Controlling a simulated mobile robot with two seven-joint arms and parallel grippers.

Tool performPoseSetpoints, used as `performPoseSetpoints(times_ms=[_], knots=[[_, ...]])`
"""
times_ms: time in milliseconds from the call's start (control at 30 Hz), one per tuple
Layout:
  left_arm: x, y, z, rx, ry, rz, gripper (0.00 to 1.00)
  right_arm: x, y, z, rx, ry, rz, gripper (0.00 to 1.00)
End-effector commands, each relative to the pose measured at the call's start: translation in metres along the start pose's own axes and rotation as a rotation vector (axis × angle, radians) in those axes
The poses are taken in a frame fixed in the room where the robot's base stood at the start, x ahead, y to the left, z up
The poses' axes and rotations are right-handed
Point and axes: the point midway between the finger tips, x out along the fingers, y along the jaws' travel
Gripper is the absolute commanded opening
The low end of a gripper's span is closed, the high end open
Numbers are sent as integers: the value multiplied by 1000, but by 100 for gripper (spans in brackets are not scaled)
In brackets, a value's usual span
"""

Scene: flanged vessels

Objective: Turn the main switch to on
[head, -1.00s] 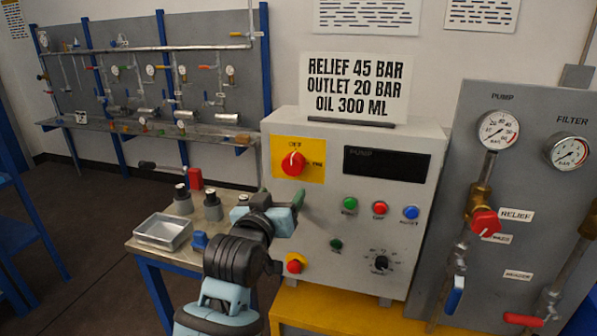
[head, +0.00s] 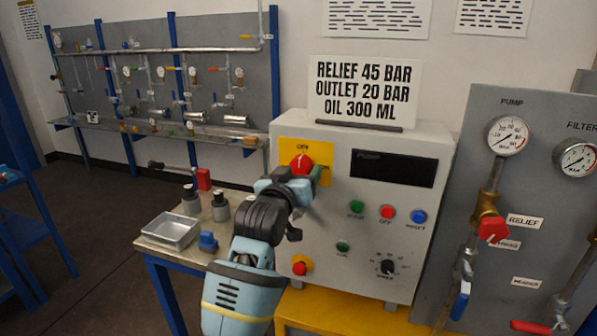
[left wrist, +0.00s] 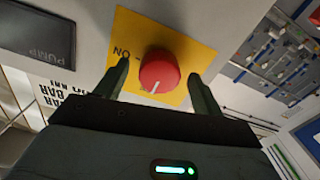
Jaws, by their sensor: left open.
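The main switch is a red round knob (head: 301,163) on a yellow plate (head: 325,152) at the upper left of the grey control box's face. Its white mark points up toward the OFF label; the ON label (left wrist: 121,55) shows in the left wrist view. My left gripper (head: 290,179) is open just in front of the knob and hides the plate's lower part. In the left wrist view the knob (left wrist: 158,72) appears between the two fingers (left wrist: 158,84), and I cannot tell whether they touch it. My right gripper is not in view.
Below are green, red and blue buttons (head: 387,212), a black dial (head: 387,267) and a red emergency button (head: 299,268). A side table with a metal tray (head: 172,231) stands left. A gauge panel with pipes (head: 490,205) stands right.

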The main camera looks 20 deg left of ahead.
Motion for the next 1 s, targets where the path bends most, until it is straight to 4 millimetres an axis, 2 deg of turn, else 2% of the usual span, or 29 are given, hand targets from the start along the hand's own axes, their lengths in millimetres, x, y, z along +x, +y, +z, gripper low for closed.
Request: performPoseSetpoints(times_ms=[200, 467, 567, 800, 833, 1000], knots=[[10, 0, -1, 0, 1, 0, 68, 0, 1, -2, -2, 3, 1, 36], [11, 0, 0, 0, 0, 0, 68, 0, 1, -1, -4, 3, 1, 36], [11, 0, 0, 0, 0, 0, 58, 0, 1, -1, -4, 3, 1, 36], [11, 0, 0, 0, 0, 0, 26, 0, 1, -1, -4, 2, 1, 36], [11, 0, 0, 0, 0, 0, 24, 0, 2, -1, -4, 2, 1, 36], [11, 0, 0, 9, 0, 0, 24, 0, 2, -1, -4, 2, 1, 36]])
